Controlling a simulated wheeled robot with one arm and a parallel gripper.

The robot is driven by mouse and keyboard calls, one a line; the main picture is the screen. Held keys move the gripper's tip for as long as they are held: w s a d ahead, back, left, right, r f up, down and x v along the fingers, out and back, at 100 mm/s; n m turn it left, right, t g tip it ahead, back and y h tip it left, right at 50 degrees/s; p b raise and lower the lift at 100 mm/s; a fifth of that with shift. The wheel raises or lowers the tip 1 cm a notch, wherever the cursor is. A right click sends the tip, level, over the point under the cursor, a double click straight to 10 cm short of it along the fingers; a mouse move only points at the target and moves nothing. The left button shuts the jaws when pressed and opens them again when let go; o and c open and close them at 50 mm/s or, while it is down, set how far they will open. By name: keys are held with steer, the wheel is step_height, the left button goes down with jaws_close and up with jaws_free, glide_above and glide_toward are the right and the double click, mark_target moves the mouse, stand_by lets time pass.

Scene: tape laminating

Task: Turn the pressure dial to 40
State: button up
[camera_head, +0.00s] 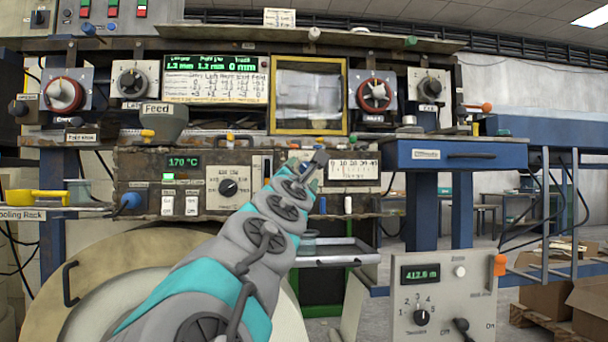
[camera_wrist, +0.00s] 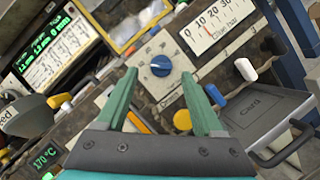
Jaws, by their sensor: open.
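The pressure dial is a blue knob (camera_wrist: 161,66) on a pale marked plate, in the upper middle of the wrist view. In the head view my arm hides it. A white pressure gauge (camera_wrist: 217,28) with a scale labelled up to the forties is right of the knob; it also shows in the head view (camera_head: 353,169). A short red needle seems to stand near its low end, but the exact reading is too small to tell. My gripper (camera_wrist: 162,78) is open and empty, its two teal fingers pointing toward the knob, one to each side in the picture. Contact cannot be told.
Blue (camera_wrist: 215,96), white (camera_wrist: 247,69) and yellow (camera_wrist: 182,120) levers stick out below the gauge. A grey labelled tray (camera_wrist: 265,110) juts out at right. A separate black knob (camera_head: 228,187) sits near the 170 °C display (camera_head: 184,161).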

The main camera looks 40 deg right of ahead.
mark_target(307, 168)
steer(key=shift+w+d, duration=0.45)
steer(key=shift+d, duration=0.05)
steer(key=shift+x, duration=0.8)
steer(key=shift+r, duration=0.15)
jaws_close()
